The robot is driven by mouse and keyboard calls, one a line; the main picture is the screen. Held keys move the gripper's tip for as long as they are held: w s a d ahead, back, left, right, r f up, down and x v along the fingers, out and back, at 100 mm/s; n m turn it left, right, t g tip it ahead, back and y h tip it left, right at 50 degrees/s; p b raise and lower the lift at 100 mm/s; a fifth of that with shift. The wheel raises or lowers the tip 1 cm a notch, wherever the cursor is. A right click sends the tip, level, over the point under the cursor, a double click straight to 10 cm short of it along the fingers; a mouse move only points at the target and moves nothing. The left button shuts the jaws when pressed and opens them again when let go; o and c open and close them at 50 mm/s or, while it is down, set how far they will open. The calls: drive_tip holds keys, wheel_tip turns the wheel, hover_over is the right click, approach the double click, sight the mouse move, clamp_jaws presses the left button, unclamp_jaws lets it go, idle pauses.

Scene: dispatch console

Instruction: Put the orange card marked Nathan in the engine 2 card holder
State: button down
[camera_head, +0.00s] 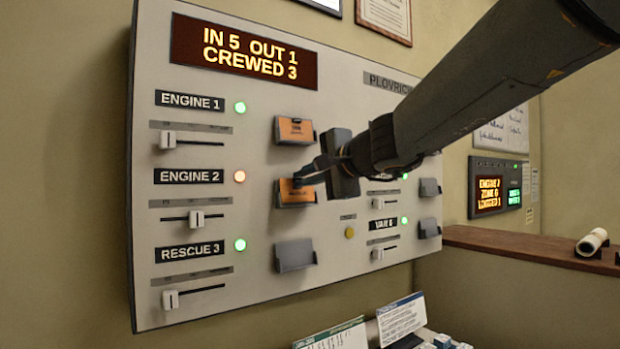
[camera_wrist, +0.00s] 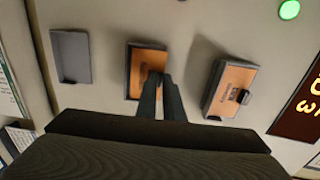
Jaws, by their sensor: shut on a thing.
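An orange card (camera_head: 298,194) sits in the engine 2 card holder (camera_head: 279,199), beside the ENGINE 2 label (camera_head: 189,176). Its lettering is too small to read surely. My gripper (camera_head: 301,181) reaches in from the right and is shut on this card's edge. In the wrist view the same card (camera_wrist: 148,58) lies within the dark frame of the middle holder (camera_wrist: 128,88), with my fingertips (camera_wrist: 159,82) on it. The fingers hide part of the card.
Another orange card (camera_head: 295,130) is in the engine 1 holder above. The rescue 3 holder (camera_head: 295,256) below is empty. A slider (camera_head: 196,218) and an amber light (camera_head: 239,177) belong to the engine 2 row. Upright paper cards (camera_head: 401,318) stand below the board.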

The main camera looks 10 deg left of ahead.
drive_tip(key=shift+w+a+f, duration=0.15)
drive_tip(key=shift+f, duration=0.1)
drive_tip(key=c, duration=1.8)
unclamp_jaws()
drive_tip(key=shift+b+v, duration=0.95)
drive_tip(key=shift+v, duration=3)
